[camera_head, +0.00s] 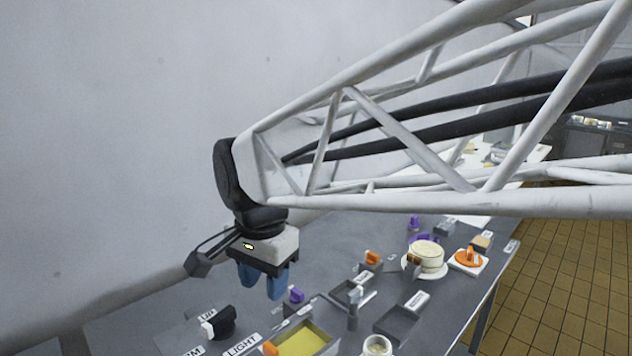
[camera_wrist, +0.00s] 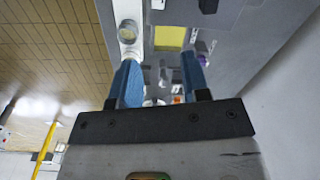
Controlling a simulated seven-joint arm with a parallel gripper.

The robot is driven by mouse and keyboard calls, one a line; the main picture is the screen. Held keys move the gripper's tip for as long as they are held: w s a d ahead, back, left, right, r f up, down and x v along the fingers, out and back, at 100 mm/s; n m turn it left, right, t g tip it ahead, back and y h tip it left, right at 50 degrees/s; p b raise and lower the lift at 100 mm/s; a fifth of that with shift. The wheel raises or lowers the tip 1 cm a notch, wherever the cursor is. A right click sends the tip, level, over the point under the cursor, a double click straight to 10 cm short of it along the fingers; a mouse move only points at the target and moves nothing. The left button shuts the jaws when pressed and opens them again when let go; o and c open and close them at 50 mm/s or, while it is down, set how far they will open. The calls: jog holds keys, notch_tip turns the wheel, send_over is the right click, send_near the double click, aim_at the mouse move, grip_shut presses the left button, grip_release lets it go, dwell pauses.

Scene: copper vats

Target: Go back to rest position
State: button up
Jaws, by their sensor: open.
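My gripper (camera_head: 263,284) hangs from the white truss arm, above the left part of the grey table (camera_head: 345,232). Its two blue fingers are apart, with nothing between them in the head view. In the wrist view, my gripper (camera_wrist: 162,82) also shows its blue fingers spread, and the table lies beyond them. The gripper appears clear of the table and touches nothing that I can see.
The table holds a yellow-bottomed tray (camera_head: 304,340), a black knob (camera_head: 222,322), a cream round pot (camera_head: 426,256) on a plate, an orange knob (camera_head: 468,257) and several grey boxes. A grey wall (camera_head: 110,130) stands at left. Tiled floor (camera_head: 560,270) is open at right.

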jog(key=s+d+f+n, duration=0.2)
jog(key=s+d, duration=0.1)
jog(key=d, duration=0.6)
jog(key=s+d+f+n+t, duration=0.1)
jog(key=s+d+f+n, duration=0.1)
jog(key=d, duration=0.6)
jog(key=s+d+f+n+t, duration=0.1)
jog(key=s+d+f, duration=0.3)
jog(key=d, duration=0.5)
jog(key=shift+s+d+f+n, duration=0.3)
jog(key=shift+s+n, duration=0.1)
jog(key=shift+s, duration=0.2)
